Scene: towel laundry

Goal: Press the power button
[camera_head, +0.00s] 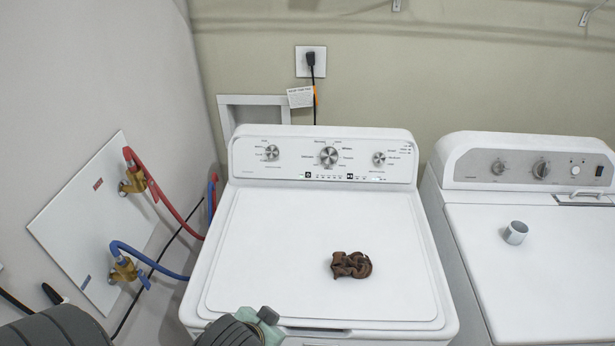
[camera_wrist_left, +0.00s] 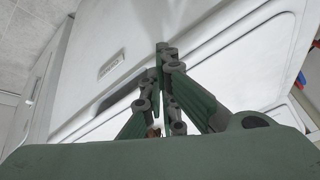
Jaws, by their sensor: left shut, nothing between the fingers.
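The white washer's control panel (camera_head: 325,158) stands at the back of its lid, with three round knobs and a row of small marks below them. Two small dark squares, one at the left (camera_head: 308,175) and one at the right (camera_head: 349,176), sit in that row; I cannot tell which is the power button. My left gripper (camera_head: 268,315) is at the washer's front edge, well short of the panel. In the left wrist view, its dark green fingers (camera_wrist_left: 164,50) are shut together and empty, in front of a white surface. My right gripper is not in view.
A crumpled brown cloth (camera_head: 351,264) lies on the washer lid (camera_head: 280,240). A second white machine (camera_head: 530,270) stands at the right with a small grey cup (camera_head: 515,233) on top. Red (camera_head: 178,215) and blue (camera_head: 150,262) hoses run along the left wall.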

